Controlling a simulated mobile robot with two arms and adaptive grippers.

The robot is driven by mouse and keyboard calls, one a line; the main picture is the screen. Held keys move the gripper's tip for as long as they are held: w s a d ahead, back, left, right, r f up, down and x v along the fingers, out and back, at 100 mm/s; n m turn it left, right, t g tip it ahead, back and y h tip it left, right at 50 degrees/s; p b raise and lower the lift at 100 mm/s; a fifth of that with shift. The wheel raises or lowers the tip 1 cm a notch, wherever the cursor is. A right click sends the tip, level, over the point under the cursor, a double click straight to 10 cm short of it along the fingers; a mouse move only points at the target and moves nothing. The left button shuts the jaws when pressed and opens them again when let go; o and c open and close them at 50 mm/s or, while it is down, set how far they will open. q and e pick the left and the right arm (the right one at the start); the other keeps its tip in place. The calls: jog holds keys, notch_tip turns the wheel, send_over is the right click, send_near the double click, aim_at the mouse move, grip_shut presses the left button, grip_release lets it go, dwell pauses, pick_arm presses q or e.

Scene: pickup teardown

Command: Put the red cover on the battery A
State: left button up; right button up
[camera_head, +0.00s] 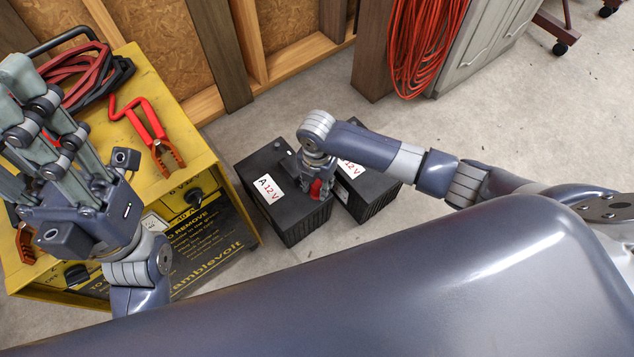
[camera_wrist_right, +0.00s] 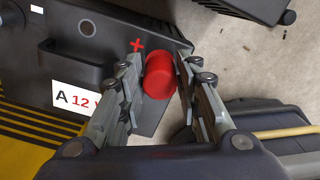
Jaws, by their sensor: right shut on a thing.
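Battery A (camera_head: 282,218) is a black box on the floor with a white label reading A 12 V. It also fills the upper left of the right wrist view (camera_wrist_right: 95,55), where a red plus mark shows on its top. The red cover (camera_wrist_right: 159,75) is a small round cap between my right gripper's fingers (camera_wrist_right: 160,85), by the plus mark. In the head view the red cover (camera_head: 316,189) is partly hidden under my right gripper (camera_head: 318,183), over the battery's right side. I cannot tell whether the cover touches the terminal. My left gripper (camera_head: 25,110) is raised, its fingers spread apart and empty.
A second black battery (camera_head: 378,172) stands close to the right of battery A. A yellow charger cabinet (camera_head: 195,140) with red clamps (camera_head: 150,130) and cables (camera_head: 85,80) is at the left. Concrete floor is free behind the batteries.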

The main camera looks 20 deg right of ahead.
aim_at(318, 184)
jog(key=shift+f+b, duration=0.4)
jog(key=shift+f, duration=0.5)
jog(key=o, duration=1)
jog(key=shift+c, duration=0.2)
notch_tip(318, 184, up, 12)
